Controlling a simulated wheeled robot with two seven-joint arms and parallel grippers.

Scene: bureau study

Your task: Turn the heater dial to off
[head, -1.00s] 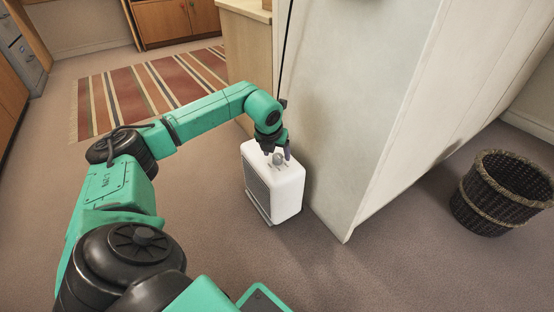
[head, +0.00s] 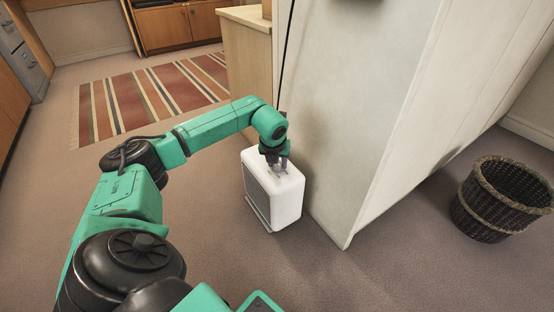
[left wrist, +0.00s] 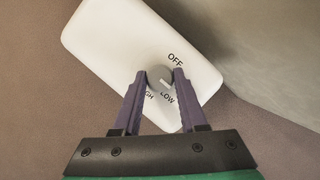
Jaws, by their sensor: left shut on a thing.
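The white heater (head: 287,203) stands upright on the carpet beside a pale panel, with a dark grille on its left face. Its top shows in the left wrist view (left wrist: 110,35), with the words OFF, LOW and HIGH, the last partly covered. The round grey dial (left wrist: 159,77) sits among these words. My left gripper (left wrist: 159,80) is shut on the dial, one finger on each side of it. In the head view my left gripper (head: 277,167) reaches down onto the heater's top and mostly hides the dial. Which word the dial points at is unclear. My right gripper is not in view.
The tall pale panel (head: 350,110) stands close to the right of the heater. A dark woven basket (head: 490,215) stands at the right. A striped rug (head: 130,100) lies behind my arm. The carpet in front of the heater is clear.

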